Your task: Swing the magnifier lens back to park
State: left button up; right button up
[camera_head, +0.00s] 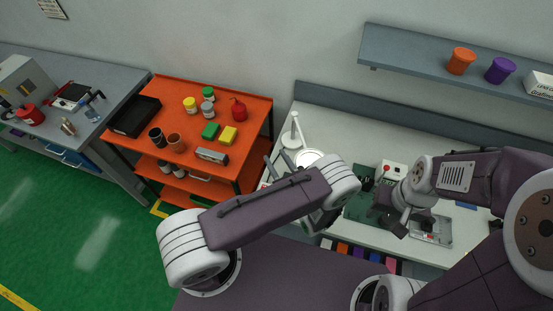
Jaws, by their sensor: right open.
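The magnifier has a white upright post (294,128) on a round base at the back left of the pale workbench. A white round head (309,157), which looks like its lens, is just right of and in front of the post and partly hidden by my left arm. My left gripper (275,164) is mostly hidden behind my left arm. Dark prongs that look like its fingers show left of the lens; contact and grip cannot be told. My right gripper (399,222) is open over the bench, well right of the lens, near a dark green plate.
A red-and-white box (394,170) and a grey tray (432,231) are on the workbench (345,131). Colored bins line its front. A shelf (405,52) hangs above. The orange cart (255,112) with jars, cups and blocks stands to the left.

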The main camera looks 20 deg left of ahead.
pick_arm(q)
jog(key=b+v, duration=0.4)
jog(key=v, duration=0.5)
jog(key=shift+b, duration=0.3)
